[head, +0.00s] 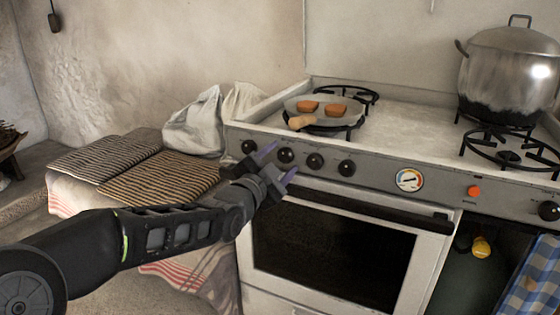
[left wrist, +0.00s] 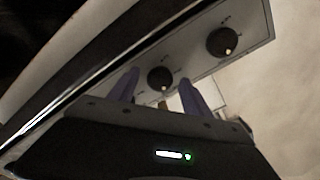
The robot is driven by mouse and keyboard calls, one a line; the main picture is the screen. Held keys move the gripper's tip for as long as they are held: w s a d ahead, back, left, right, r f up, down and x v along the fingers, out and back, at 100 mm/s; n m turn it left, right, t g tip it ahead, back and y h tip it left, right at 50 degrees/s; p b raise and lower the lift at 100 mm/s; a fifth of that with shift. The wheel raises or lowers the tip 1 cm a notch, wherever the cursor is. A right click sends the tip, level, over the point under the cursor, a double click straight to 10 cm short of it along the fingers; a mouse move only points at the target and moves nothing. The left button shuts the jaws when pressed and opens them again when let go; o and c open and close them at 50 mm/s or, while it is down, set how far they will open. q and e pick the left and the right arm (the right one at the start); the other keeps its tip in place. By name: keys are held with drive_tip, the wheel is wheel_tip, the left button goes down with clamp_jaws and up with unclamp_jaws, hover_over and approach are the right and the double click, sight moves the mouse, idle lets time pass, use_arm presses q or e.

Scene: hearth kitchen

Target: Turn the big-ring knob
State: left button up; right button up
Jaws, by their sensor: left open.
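The stove's front panel (head: 380,181) carries a row of black knobs: a far-left knob (head: 249,147), a second knob (head: 285,155), a third (head: 315,161) and a fourth (head: 347,167). Another black knob (head: 549,211) is at the far right. I cannot read which one is for the big ring. My left gripper (head: 281,161) is open and empty, its purple fingers pointing at the panel near the second knob. In the left wrist view, one knob (left wrist: 160,78) shows between the fingertips and beyond them, and another knob (left wrist: 222,42) lies to the right. My right gripper is out of view.
A large steel pot (head: 508,75) stands at the back right. The oven door handle (head: 370,208) juts out below the knobs. Striped cushions (head: 160,178) and a white cloth bag (head: 193,125) lie left of the stove.

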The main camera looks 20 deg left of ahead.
use_arm(q)
drive_tip(key=shift+s, duration=0.1)
drive_tip(key=s+p, duration=0.1)
drive_tip(key=s, duration=0.6)
drive_tip(key=shift+s, duration=0.35)
